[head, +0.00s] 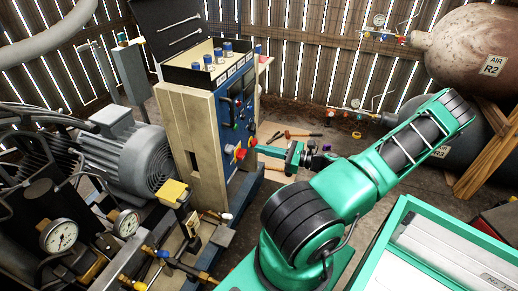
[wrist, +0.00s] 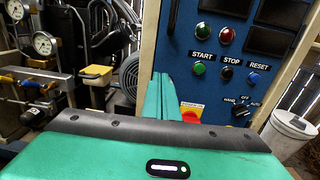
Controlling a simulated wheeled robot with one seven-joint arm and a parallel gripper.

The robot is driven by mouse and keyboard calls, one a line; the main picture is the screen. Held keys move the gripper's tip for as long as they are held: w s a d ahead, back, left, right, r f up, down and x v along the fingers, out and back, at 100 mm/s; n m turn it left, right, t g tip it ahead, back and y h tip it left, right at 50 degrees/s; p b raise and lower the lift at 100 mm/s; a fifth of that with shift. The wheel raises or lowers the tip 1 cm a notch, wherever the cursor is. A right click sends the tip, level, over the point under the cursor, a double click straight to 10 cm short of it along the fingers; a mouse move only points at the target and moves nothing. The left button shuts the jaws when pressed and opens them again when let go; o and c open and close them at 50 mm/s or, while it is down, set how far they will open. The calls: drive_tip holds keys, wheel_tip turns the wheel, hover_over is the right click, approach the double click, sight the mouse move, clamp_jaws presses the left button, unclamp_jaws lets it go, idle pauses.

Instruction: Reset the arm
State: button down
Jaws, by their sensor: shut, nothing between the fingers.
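My arm is green with black joints and reaches left across the head view. My gripper (head: 262,149) is shut and empty, close in front of the blue control panel (head: 228,120). In the wrist view, my gripper (wrist: 163,80) shows as green fingers held together, pointing at the panel's lower left. I cannot tell whether the fingertips touch the panel. A red knob on a yellow plate (wrist: 191,108) is partly hidden behind my gripper.
The panel has a green START button (wrist: 199,69), a STOP button (wrist: 227,74), a blue RESET button (wrist: 253,77) and a HAND-OFF-AUTO selector (wrist: 241,107). A grey motor (head: 128,150) and gauges stand left. Air tanks (head: 470,45) stand right. A green case (head: 430,250) is in front.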

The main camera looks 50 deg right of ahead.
drive_tip(key=shift+s, duration=0.25)
drive_tip(key=s+a+f+n+g+y, duration=0.15)
drive_tip(key=s+a+n+g, duration=0.35)
drive_tip(key=a+n+g, duration=0.7)
drive_tip(key=s+a+r+n+g+h, duration=0.2)
drive_tip(key=s+r+n+h, duration=0.2)
drive_tip(key=r, duration=0.7)
drive_tip(key=s+a+r+n+g+h, duration=0.2)
drive_tip(key=s+r+n+h, duration=0.2)
drive_tip(key=s+r+n, duration=0.4)
wheel_tip(320, 180, up, 3)
drive_tip(key=shift+a+r+n+g, duration=0.2)
drive_tip(key=shift+a+n+g, duration=0.1)
drive_tip(key=shift+n, duration=0.2)
drive_tip(key=shift+s, duration=0.1)
